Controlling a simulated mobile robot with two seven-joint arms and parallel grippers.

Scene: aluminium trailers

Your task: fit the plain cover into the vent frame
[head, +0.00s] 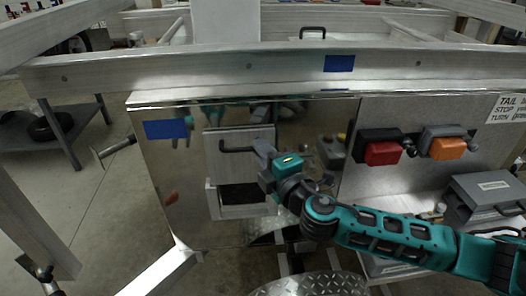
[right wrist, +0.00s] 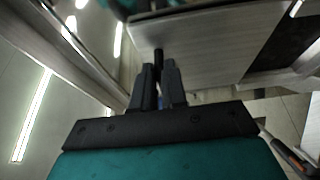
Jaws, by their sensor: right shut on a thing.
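The plain cover (head: 243,139) is a flat grey panel with a dark bar handle (head: 236,150). It stands upright in front of the shiny trailer wall. My right gripper (head: 264,154) is shut on the right end of this handle. In the right wrist view the fingers (right wrist: 159,88) close on the dark bar, with the cover (right wrist: 205,48) behind it. The vent frame (head: 243,211) has a pale rim around a dark opening. The cover hides its upper part, and the lower opening shows below. I cannot tell whether the cover touches the frame. My left gripper is not in view.
Right of the shiny wall (head: 190,215) are a red switch box (head: 382,153) and an orange one (head: 447,148). A grey box (head: 490,196) with a handle sits at the far right. A rail (head: 200,72) runs above. A chequered metal fender (head: 310,286) lies below.

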